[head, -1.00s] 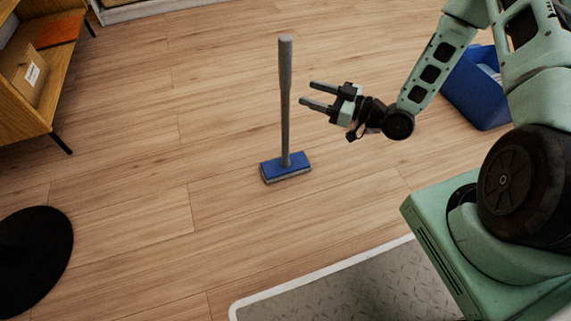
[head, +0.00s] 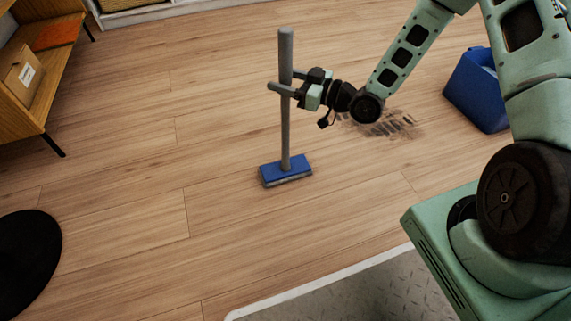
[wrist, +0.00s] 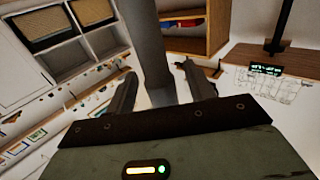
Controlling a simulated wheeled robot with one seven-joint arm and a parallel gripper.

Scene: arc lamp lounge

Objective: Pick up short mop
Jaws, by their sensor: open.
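The short mop (head: 286,135) stands upright on the wooden floor in the head view, with a grey handle and a blue rectangular head (head: 286,170). My gripper (head: 279,82) is at the upper part of the handle, coming from the right. Its fingers are open, one on either side of the handle. In the wrist view the grey handle (wrist: 147,45) rises between the two fingers of my gripper (wrist: 158,84), and gaps show on both sides. The lower handle is hidden there by the gripper body.
A blue bin (head: 478,90) stands at the right, beyond a dark smudge (head: 390,123) on the floor. A wooden shelf (head: 38,80) with a cardboard box is at the upper left. A black round base (head: 28,262) lies at the lower left. Floor around the mop is clear.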

